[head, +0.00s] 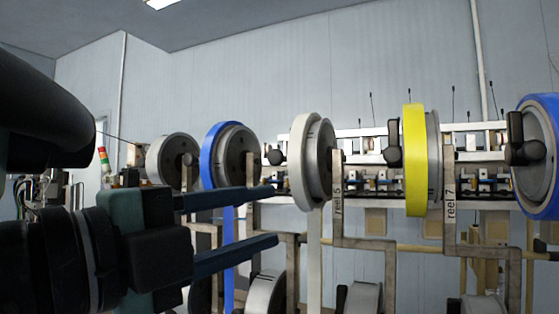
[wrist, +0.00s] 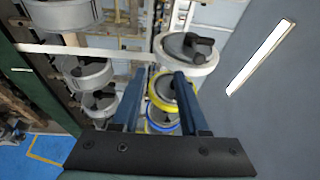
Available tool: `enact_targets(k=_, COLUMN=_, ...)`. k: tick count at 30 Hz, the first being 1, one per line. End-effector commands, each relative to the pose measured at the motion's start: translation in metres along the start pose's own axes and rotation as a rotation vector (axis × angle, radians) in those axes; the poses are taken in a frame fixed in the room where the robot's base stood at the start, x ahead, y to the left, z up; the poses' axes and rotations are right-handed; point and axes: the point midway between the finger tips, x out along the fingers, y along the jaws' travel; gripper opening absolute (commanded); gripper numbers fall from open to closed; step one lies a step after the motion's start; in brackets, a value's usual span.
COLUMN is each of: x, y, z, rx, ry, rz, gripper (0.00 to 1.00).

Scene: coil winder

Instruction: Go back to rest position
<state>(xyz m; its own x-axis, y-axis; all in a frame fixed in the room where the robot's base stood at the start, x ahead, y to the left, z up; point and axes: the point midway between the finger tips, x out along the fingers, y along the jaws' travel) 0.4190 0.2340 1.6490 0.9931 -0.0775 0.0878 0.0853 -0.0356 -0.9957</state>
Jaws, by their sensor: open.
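My gripper (head: 275,215) reaches in from the left in the head view, its two blue fingers apart with nothing between them. It also shows in the wrist view (wrist: 152,75), open and empty. Its fingertips overlap the blue reel (head: 210,155) and its hanging strip in the picture; I cannot tell the distance. A white reel (head: 305,160) stands to the right of the fingertips, apart from them in the picture. The wrist view shows a yellow reel (wrist: 158,104) beyond the fingers and a white reel (wrist: 188,55) near the right fingertip.
A yellow reel (head: 414,160) and a large blue reel (head: 545,155) stand farther right. Posts labelled reel 5 (head: 338,200) and reel 7 (head: 450,200) rise between reels. A white machine frame (head: 380,132) runs behind. Blue floor (wrist: 25,155) shows at lower left in the wrist view.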

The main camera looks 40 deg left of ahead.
Motion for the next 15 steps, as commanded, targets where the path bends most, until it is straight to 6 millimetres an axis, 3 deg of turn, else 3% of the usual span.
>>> enact_targets(k=1, x=-0.048, y=-0.065, z=0.01, rx=0.055, ry=-0.062, rz=-0.175, gripper=0.44)
enact_targets(k=8, x=-0.044, y=-0.066, z=0.011, rx=0.055, ry=-0.063, rz=-0.174, gripper=0.44)
enact_targets(k=15, x=-0.012, y=-0.066, z=0.014, rx=0.048, ry=-0.066, rz=-0.173, gripper=0.44)
